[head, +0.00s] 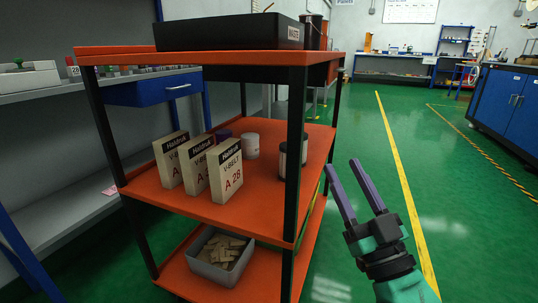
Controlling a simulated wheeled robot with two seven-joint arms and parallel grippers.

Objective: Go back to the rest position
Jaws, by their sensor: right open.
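My right gripper (354,188) shows at the lower right, with two purple fingers spread apart and nothing between them. It is in the air over the green floor, just right of the orange cart (262,205) and apart from it in the picture. The lower right arm behind it is teal. My left gripper is not in the head view.
The cart holds several V-belt boxes (226,176), a white can (250,145), a black tray (228,32) and a grey bin (203,268). Shelving (66,170) stands left. A blue cabinet (508,100) stands right. Floor between (455,185) is clear, with a yellow line.

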